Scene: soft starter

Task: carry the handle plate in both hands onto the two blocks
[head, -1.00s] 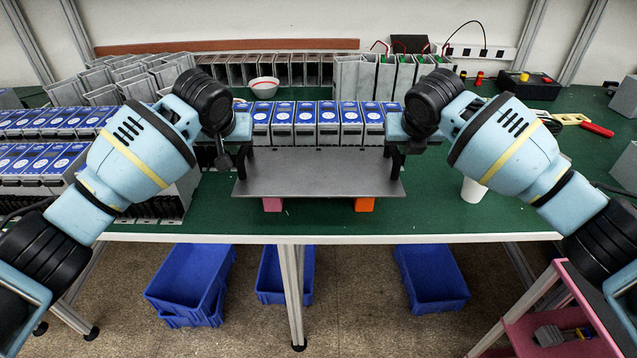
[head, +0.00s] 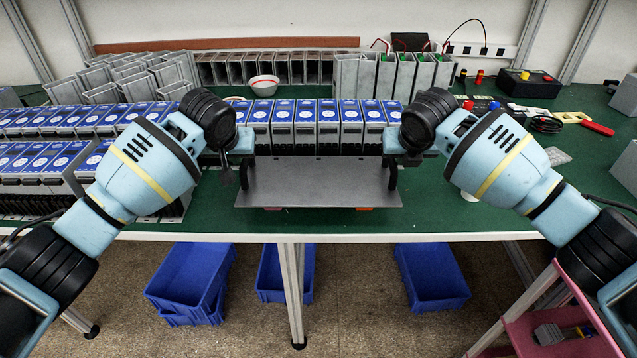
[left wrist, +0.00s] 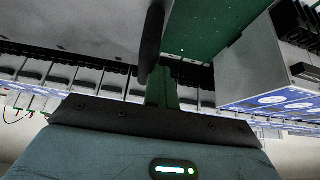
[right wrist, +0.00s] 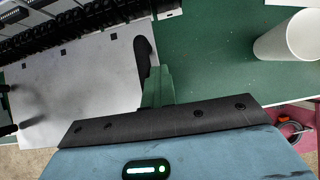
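The handle plate (head: 320,182) is a flat grey plate with a black handle at each end, held over the front middle of the green table. It looks about level. My left gripper (head: 243,165) is shut on its left handle, and my right gripper (head: 393,163) is shut on its right handle. The plate also shows in the left wrist view (left wrist: 80,25) and the right wrist view (right wrist: 90,85). Only slivers of the pink block (head: 272,208) and orange block (head: 364,208) show below its front edge. I cannot tell whether plate and blocks touch.
A row of blue-topped grey units (head: 305,112) stands just behind the plate, with more units (head: 45,160) at left. A white cup (right wrist: 290,38) stands right of the plate. The table's front edge (head: 330,238) is close. Blue bins (head: 190,280) sit on the floor.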

